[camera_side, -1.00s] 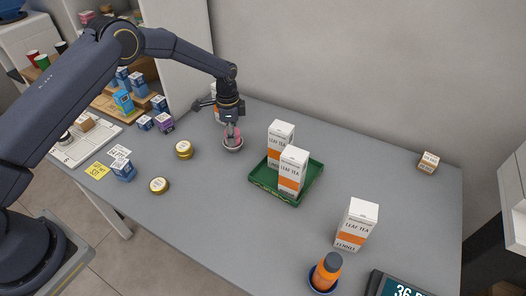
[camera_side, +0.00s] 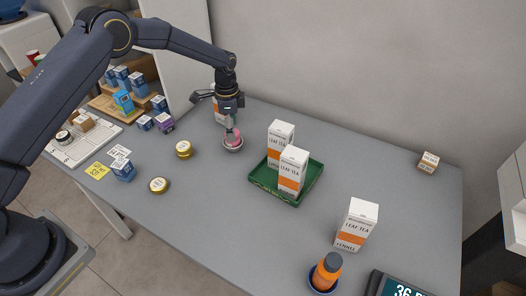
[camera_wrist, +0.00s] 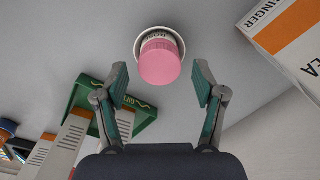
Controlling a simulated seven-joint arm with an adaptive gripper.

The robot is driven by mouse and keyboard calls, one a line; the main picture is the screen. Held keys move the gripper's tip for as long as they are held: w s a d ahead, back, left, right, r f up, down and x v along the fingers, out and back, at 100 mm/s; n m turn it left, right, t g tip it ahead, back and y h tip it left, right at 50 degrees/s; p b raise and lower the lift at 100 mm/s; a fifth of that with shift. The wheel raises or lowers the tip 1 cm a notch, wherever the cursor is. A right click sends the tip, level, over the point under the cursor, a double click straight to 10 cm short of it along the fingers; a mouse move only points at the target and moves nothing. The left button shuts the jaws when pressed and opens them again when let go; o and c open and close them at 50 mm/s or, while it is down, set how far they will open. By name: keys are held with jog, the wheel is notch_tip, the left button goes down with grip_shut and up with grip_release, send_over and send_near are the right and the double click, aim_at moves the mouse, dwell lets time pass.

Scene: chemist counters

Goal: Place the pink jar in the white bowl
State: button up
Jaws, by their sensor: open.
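The pink jar (camera_side: 234,134) is in the white bowl (camera_side: 232,146) on the grey counter, and it looks slightly tilted. In the wrist view the pink lid of the jar (camera_wrist: 160,64) faces me, with the bowl's white rim (camera_wrist: 141,38) around its far side. My gripper (camera_side: 230,122) is just above the jar. In the wrist view the two fingers of my gripper (camera_wrist: 163,85) are spread apart, one on each side of the jar, with gaps between them and the jar. The lower side of the bowl is hidden behind the jar in that view.
A green tray (camera_side: 262,187) with two leaf tea boxes stands to the right of the bowl. Another leaf tea box (camera_side: 219,110) stands close behind my gripper. Gold-lidded jars (camera_side: 183,149) sit to the left. The counter between bowl and front edge is clear.

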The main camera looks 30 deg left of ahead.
jog(key=s+a+r+n+t, duration=0.1)
jog(key=s+r, duration=0.3)
jog(key=r, duration=0.5)
jog(key=s+a+r+n+t, duration=0.15)
jog(key=s+r, duration=0.25)
jog(key=r, duration=0.4)
jog(key=s+r+n, duration=0.2)
jog(key=s+r, duration=0.2)
jog(key=r, duration=0.5)
jog(key=s+a+r+n+t, duration=0.1)
jog(key=s+n, duration=0.2)
jog(key=s, duration=0.8)
jog(key=s+a+n+t, duration=0.1)
jog(key=s+n, duration=0.3)
jog(key=s, duration=0.7)
jog(key=shift+s+a+r+t, duration=0.25)
jog(key=shift+r+t, duration=0.15)
jog(key=shift+t, duration=0.15)
